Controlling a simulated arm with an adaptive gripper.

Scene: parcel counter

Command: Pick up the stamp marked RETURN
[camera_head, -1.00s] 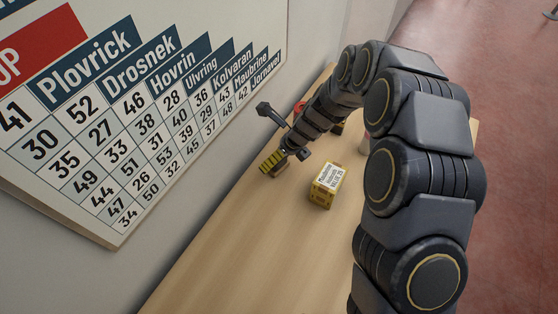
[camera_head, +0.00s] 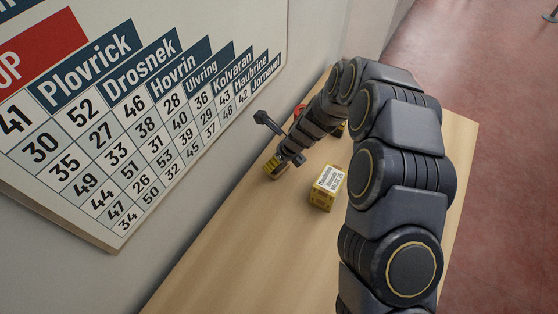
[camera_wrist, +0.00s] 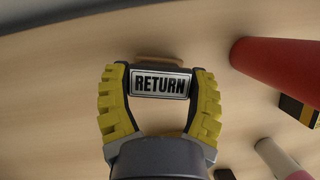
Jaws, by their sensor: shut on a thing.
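The stamp marked RETURN (camera_wrist: 160,84) is between the two yellow-padded fingers of my gripper (camera_wrist: 160,72) in the wrist view. Its black-on-white label faces the camera, and a tan edge shows just beyond it. My gripper is shut on the stamp, one finger on each side. In the head view my gripper (camera_head: 274,166) is low over the wooden counter, near the wall. The stamp is mostly hidden there by the fingers. I cannot tell whether it touches the counter.
A yellow box with a white label (camera_head: 327,187) stands on the counter (camera_head: 250,255), right of my gripper. In the wrist view a large red object (camera_wrist: 275,65) and a pale pink cylinder (camera_wrist: 275,158) lie to the right. A wall chart (camera_head: 120,120) hangs at left. The front counter is clear.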

